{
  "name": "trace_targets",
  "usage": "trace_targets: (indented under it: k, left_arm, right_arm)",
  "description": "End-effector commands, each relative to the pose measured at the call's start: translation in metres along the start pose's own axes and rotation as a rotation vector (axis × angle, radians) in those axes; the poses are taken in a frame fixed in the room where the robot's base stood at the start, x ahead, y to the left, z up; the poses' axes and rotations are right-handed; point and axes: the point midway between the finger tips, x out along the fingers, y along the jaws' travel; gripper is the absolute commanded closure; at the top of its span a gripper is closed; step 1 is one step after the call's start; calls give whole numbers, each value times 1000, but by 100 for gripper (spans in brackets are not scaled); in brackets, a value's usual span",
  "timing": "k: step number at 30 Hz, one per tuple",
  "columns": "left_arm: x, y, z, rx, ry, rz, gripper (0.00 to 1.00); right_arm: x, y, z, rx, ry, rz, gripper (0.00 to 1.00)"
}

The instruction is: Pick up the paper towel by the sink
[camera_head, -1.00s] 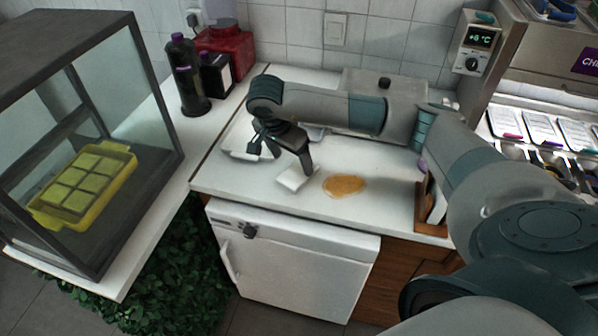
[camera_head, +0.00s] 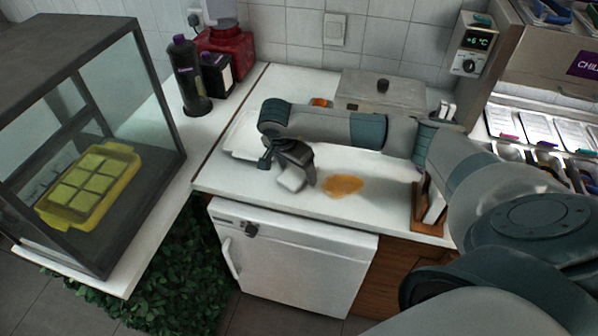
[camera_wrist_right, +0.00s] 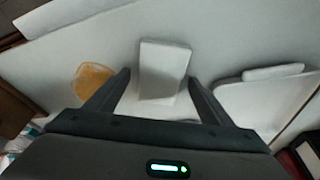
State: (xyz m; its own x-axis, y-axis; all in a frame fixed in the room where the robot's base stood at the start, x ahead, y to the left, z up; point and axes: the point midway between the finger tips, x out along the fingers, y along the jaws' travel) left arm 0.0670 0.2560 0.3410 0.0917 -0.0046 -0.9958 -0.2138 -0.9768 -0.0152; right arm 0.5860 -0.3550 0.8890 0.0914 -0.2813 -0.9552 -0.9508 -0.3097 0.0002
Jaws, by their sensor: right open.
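The paper towel (camera_head: 292,179) is a small white folded block lying on the white counter near its front edge. My right gripper (camera_head: 288,172) is open and low over the counter at the paper towel, with its fingers pointing down. In the right wrist view the paper towel (camera_wrist_right: 164,70) lies ahead of and between the two open fingers of my right gripper (camera_wrist_right: 158,88), without visible contact. A white sink or tray edge (camera_head: 238,140) shows behind the gripper to the left, partly hidden. My left gripper is not in view.
An orange-brown spill (camera_head: 342,186) lies right of the paper towel. A wooden holder (camera_head: 428,207) stands further right, and a lidded metal container (camera_head: 385,90) at the back. Dark bottles (camera_head: 190,75) and a glass case (camera_head: 110,150) are on the left.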

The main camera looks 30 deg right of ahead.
Motion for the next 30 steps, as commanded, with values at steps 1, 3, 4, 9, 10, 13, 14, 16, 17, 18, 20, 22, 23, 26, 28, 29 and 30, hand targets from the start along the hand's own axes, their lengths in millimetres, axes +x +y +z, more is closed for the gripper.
trace_targets:
  k: [1,3,4,9,10,13,14,16,17,18,20,22,23,26,28,29,30]
  left_arm:
    - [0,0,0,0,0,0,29]
    - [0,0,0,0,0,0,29]
    - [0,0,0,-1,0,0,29]
    - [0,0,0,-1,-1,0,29]
    - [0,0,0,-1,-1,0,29]
    - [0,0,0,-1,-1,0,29]
    - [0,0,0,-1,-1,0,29]
    - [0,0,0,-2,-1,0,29]
    - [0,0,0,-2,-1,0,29]
    - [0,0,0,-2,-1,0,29]
    - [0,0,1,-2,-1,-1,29]
    - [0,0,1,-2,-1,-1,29]
    - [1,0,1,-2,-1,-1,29]
    - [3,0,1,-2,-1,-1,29]
    - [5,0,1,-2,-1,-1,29]
    - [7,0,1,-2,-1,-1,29]
    - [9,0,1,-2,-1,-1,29]
  right_arm:
    - [0,0,0,0,0,0,25]
    - [0,0,0,0,0,0,25]
    - [0,0,0,0,0,0,25]
    - [0,0,0,0,0,0,37]
    - [0,0,0,0,0,0,44]
    - [0,0,0,0,0,0,68]
    - [0,0,0,0,0,0,69]
    - [0,0,0,0,0,0,69]
    - [0,0,0,0,0,0,69]
    - [0,0,0,0,0,0,69]
    - [0,0,0,0,0,0,69]
    - [-1,0,0,0,0,0,69]
    - [-1,0,0,0,0,-1,69]
    - [-4,-1,-1,0,0,-2,69]
    - [-7,-1,-3,1,0,-3,69]
    - [-9,-1,-4,1,1,-3,69]
    - [-12,-1,-5,1,1,-2,69]
